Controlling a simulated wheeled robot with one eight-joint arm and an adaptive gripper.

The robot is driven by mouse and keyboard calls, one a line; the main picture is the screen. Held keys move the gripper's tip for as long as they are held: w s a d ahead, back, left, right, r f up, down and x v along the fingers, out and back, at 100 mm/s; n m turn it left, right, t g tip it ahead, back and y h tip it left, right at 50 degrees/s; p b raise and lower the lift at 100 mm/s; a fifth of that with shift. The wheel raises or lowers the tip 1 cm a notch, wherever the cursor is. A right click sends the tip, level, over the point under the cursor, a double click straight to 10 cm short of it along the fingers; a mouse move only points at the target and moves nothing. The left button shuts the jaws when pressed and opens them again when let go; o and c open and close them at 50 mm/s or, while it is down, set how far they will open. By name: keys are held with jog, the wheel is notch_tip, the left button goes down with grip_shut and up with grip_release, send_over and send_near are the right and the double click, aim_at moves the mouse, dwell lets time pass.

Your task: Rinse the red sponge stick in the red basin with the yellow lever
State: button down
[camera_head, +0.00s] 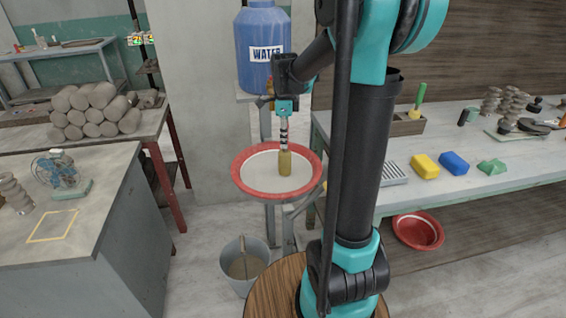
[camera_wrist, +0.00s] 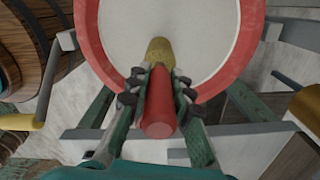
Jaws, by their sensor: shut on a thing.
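My gripper (camera_head: 284,128) points down over the red basin (camera_head: 238,183) and is shut on the red sponge stick (camera_wrist: 158,110). In the wrist view the red handle lies between the two dark fingers, and its yellowish sponge end (camera_wrist: 160,50) sticks out beyond them. In the head view the sponge end (camera_head: 285,163) hangs upright within the basin's outline; I cannot tell if it touches the pale inside. The basin's red rim (camera_wrist: 90,45) also curves around the sponge in the wrist view. A grey bar with a yellow grip (camera_wrist: 20,122), perhaps the lever, is at the left there.
A blue water tank (camera_head: 263,62) stands behind the basin. A grey bucket (camera_head: 243,266) is on the floor below. The right table holds a yellow block (camera_head: 425,165) and a blue block (camera_head: 454,162). Another red basin (camera_head: 418,231) sits beneath that table.

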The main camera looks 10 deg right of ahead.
jog(key=shift+r, duration=3.65)
